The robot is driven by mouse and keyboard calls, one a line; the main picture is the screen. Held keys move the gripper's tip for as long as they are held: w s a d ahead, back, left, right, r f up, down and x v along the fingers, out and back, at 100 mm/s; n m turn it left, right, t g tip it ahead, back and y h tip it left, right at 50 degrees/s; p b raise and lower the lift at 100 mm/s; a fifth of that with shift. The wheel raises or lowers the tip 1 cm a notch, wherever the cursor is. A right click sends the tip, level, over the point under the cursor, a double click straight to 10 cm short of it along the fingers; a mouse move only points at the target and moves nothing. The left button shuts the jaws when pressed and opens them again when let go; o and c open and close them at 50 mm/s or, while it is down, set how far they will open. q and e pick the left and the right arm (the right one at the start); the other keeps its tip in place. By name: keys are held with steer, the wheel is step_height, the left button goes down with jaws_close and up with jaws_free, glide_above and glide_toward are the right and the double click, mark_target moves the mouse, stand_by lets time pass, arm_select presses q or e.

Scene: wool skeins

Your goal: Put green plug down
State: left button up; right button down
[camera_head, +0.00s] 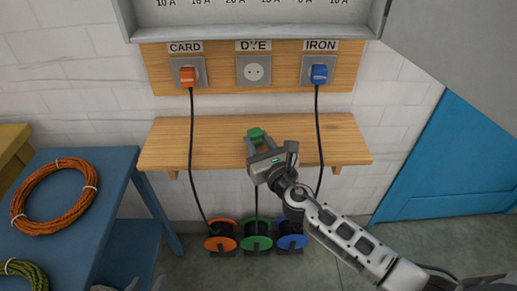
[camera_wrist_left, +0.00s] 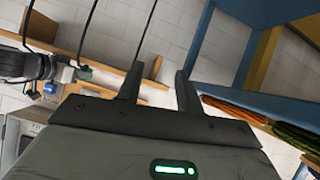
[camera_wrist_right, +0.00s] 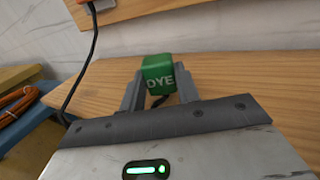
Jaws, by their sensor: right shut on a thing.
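The green plug (camera_head: 255,134), marked DYE, is held between the fingertips of my right gripper (camera_head: 260,148). In the right wrist view the plug (camera_wrist_right: 158,74) stands out past the fingers, label towards the camera. It is at the wooden shelf (camera_head: 215,140), near its middle; I cannot tell if it touches the wood. The DYE socket (camera_head: 254,71) above is empty.
The orange plug (camera_head: 188,76) sits in CARD and the blue plug (camera_head: 319,74) in IRON, their black cables hanging across the shelf's front. Orange, green and blue reels (camera_head: 257,243) stand below. A blue table (camera_head: 103,165) with wool skeins is at left. The shelf's ends are clear.

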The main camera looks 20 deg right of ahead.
arm_select(q)
steer(key=shift+f+b, duration=0.25)
steer(key=shift+b, duration=0.3)
arm_select(e)
steer(key=shift+f, duration=0.7)
arm_select(q)
steer(key=shift+r, duration=0.1)
steer(key=shift+w+r, duration=0.1)
arm_select(e)
steer(key=c, duration=1)
jaws_free()
